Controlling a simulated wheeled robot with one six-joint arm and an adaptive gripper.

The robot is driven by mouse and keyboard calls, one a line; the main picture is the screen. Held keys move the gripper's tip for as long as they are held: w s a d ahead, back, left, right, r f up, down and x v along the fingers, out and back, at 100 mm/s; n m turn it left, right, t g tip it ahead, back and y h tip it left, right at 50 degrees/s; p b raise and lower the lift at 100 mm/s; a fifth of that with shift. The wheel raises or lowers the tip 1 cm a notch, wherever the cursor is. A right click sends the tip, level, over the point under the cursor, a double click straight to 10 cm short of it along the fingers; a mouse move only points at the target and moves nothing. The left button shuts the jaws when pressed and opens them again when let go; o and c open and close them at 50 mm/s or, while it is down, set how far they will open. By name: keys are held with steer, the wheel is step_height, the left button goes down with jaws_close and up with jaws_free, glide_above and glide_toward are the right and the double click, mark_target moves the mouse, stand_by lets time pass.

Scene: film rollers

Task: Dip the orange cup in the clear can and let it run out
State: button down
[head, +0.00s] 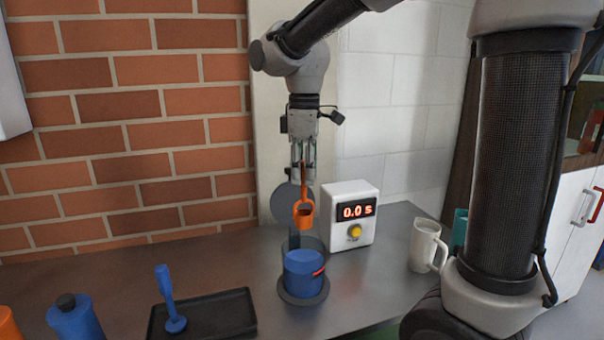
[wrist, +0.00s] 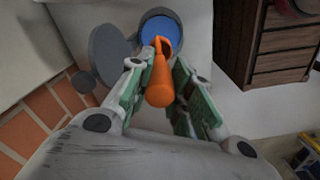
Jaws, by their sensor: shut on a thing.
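The orange cup (head: 304,212) hangs upright from its long handle above the clear can. My gripper (head: 302,178) is shut on the upper end of that handle. In the wrist view the orange handle (wrist: 160,80) sits between my gripper's green-padded fingers (wrist: 158,92). The clear can (head: 291,242) stands on a dark round base and holds blue liquid (head: 303,262). The cup is above the can's rim, apart from the liquid. The wrist view shows the blue liquid (wrist: 168,32) just beyond the cup. Whether anything is in the cup is unclear.
A white timer box (head: 348,190) reading 0.0 s stands right of the can. A grey round lid (head: 283,204) is behind it. A black tray (head: 228,314) with a blue plunger-like tool (head: 168,298), a blue bottle (head: 75,320) and a white mug (head: 426,246) are also on the counter.

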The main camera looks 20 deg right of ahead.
mark_target(304, 200)
step_height(304, 200, down, 16)
steer(key=shift+f, duration=0.2)
stand_by(1.3)
steer(key=shift+r, duration=0.1)
stand_by(0.6)
steer(key=shift+r, duration=4.35)
stand_by(0.8)
